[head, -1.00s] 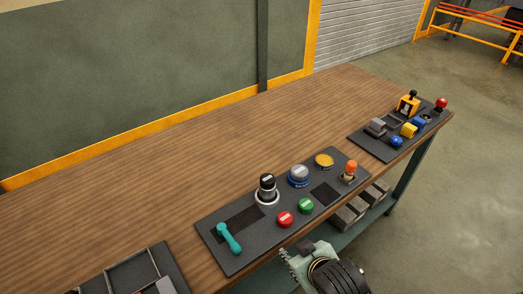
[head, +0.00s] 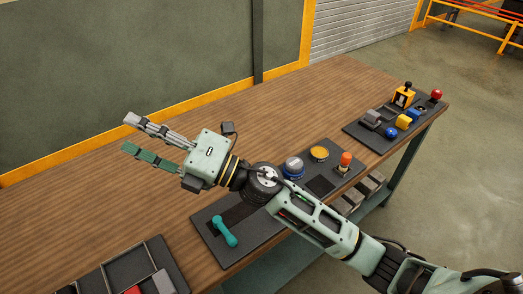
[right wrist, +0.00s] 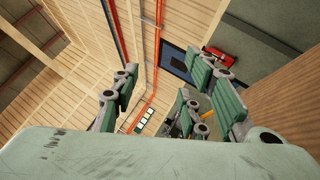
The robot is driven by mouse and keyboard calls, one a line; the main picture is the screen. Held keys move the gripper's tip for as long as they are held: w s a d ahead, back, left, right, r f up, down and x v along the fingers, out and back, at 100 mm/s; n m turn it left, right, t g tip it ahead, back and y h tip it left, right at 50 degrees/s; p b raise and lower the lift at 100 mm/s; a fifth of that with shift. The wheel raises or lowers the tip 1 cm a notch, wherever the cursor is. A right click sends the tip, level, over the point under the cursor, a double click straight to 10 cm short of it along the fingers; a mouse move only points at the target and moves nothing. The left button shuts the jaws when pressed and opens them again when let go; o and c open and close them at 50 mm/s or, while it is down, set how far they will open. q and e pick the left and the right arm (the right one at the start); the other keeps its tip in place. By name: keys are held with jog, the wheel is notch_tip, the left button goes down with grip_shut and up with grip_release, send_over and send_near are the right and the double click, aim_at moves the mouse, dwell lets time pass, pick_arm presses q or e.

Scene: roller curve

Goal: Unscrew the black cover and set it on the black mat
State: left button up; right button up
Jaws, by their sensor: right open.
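My right gripper (head: 130,140) is open and empty above the table, its fingers pointing left, away from the control panel. Its spread fingers also show in the right wrist view (right wrist: 170,105), with no task object between them. The black cover is hidden now behind my right wrist and forearm in the head view. A dark square mat (head: 321,186) lies on the panel (head: 247,248), right of my forearm, and looks bare. My left gripper is not in view.
A teal lever (head: 224,231) stands at the panel's near left. A blue-based button (head: 293,166), a yellow button (head: 319,153) and an orange-topped switch (head: 344,163) are beyond my forearm. A second panel (head: 372,138) is at right. The wooden table's back (head: 300,95) is clear.

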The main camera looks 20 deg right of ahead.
notch_tip(320, 180, down, 13)
jog(key=s+a+n+g+h, duration=0.2)
jog(key=n+g+h, duration=0.5)
jog(key=n+g, duration=0.6)
jog(key=w+d+f+n+h, duration=0.1)
jog(key=d+h, duration=0.3)
jog(key=d, duration=0.5)
jog(key=w+d+f+t+h, duration=0.1)
jog(key=w+d+h, duration=0.3)
jog(key=d, duration=0.4)
jog(key=w+d+f+n+t+h, duration=0.1)
jog(key=d+h, duration=0.3)
jog(key=d, duration=0.5)
jog(key=shift+w+d+f+n+h, duration=0.15)
jog(key=shift+w+f+h, duration=0.1)
jog(key=shift+w, duration=0.15)
jog(key=shift+w+d+f+n+h, duration=0.15)
jog(key=shift+w+f, duration=0.05)
jog(key=shift+w, duration=0.2)
jog(key=shift+f, duration=0.25)
notch_tip(320, 180, down, 7)
jog(key=p, duration=0.2)
jog(key=shift+f+p, duration=0.15)
jog(key=shift+p, duration=0.15)
jog(key=shift+c, duration=0.5)
